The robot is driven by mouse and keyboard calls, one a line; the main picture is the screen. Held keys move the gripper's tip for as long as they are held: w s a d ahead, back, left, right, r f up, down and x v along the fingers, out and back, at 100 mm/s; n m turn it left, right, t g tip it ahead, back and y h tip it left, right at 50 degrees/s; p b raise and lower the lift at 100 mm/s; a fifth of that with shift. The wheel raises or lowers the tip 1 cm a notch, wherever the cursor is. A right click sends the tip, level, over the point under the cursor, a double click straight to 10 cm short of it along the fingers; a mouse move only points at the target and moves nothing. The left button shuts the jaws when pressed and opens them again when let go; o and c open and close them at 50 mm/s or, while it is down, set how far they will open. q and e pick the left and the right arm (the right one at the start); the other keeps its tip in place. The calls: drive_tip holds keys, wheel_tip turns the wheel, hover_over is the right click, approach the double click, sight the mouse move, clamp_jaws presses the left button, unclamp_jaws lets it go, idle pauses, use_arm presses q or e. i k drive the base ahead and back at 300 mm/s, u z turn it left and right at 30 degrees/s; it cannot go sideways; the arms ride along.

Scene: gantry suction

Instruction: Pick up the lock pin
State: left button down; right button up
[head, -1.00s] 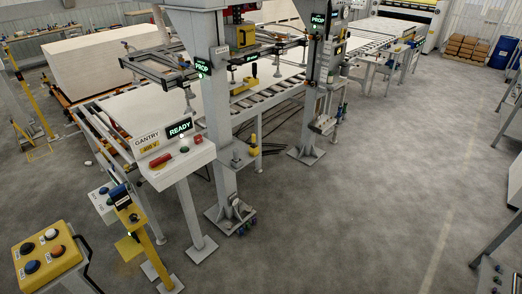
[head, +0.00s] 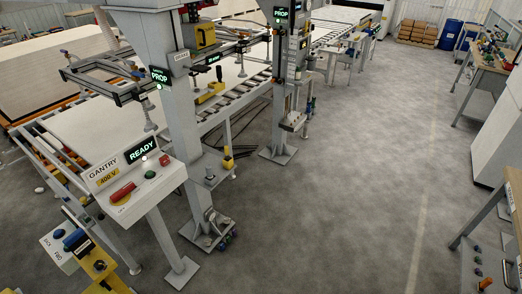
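I cannot single out the lock pin with certainty. A small yellow piece with a dark top (head: 227,158) stands beside the near gantry post (head: 182,130), just right of it. A small bracket (head: 210,179) on that post carries a little dark part, too small to make out. Small dark and coloured parts (head: 228,238) lie at the post's foot plate. Neither of my grippers shows in the head view.
The gantry control box (head: 133,190) reads READY and stands in front of the near post. A roller conveyor (head: 240,98) runs behind the posts. Grey floor (head: 340,210) is clear to the right. Benches (head: 483,85) with small items stand at the right edge.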

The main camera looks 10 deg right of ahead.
sight(227, 152)
drive_tip(key=z, duration=0.25)
drive_tip(key=i, duration=1.3)
drive_tip(key=u, duration=0.85)
drive_tip(key=i, duration=0.65)
drive_tip(key=u, duration=0.2)
